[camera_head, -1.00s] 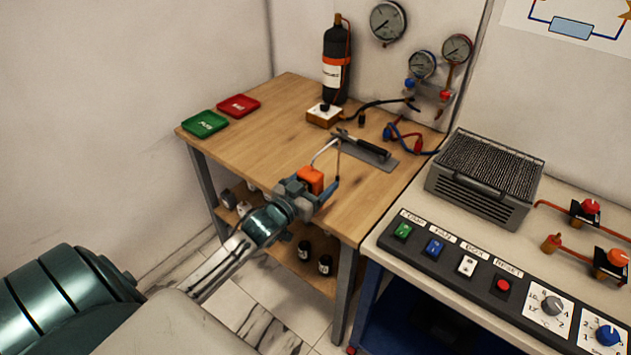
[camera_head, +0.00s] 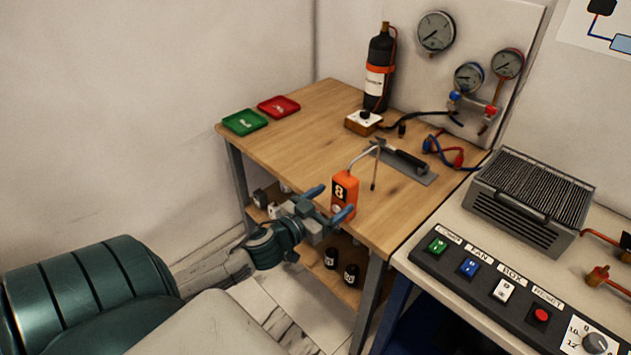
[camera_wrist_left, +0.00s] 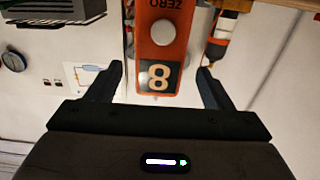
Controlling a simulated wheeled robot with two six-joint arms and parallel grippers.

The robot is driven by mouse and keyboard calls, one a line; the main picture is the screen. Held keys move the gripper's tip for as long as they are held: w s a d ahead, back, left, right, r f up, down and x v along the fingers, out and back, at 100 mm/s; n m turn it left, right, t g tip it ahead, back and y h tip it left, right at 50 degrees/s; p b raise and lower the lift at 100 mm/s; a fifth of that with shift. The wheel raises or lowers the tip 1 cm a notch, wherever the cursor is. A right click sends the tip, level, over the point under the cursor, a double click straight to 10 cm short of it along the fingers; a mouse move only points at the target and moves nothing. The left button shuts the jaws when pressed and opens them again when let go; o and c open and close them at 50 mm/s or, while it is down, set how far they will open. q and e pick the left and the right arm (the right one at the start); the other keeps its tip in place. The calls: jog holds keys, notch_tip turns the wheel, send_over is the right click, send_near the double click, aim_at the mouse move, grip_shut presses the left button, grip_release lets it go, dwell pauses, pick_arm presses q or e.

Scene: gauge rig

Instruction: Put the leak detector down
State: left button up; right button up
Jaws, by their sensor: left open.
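The leak detector (camera_head: 343,192) is an orange box with a black "8" label and a thin bent grey probe. It stands upright near the front edge of the wooden table (camera_head: 300,140). In the left wrist view the orange body (camera_wrist_left: 161,45) shows between the fingers, with clear gaps on both sides. My left gripper (camera_head: 331,203) is open around or just in front of the detector, its blue fingertips apart. The fingers do not touch it in the wrist view. My right gripper is not in view.
A grey mat (camera_head: 410,168) with a black-handled tool lies behind the detector. Green (camera_head: 244,122) and red (camera_head: 279,106) trays sit at the far left. A black bottle (camera_head: 379,75), gauges and hoses are at the back. A control bench (camera_head: 490,230) stands right.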

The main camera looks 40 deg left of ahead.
pick_arm(q)
jog(key=shift+s+a+b, duration=0.15)
jog(key=shift+s+b, duration=0.9)
jog(key=shift+s, duration=1.3)
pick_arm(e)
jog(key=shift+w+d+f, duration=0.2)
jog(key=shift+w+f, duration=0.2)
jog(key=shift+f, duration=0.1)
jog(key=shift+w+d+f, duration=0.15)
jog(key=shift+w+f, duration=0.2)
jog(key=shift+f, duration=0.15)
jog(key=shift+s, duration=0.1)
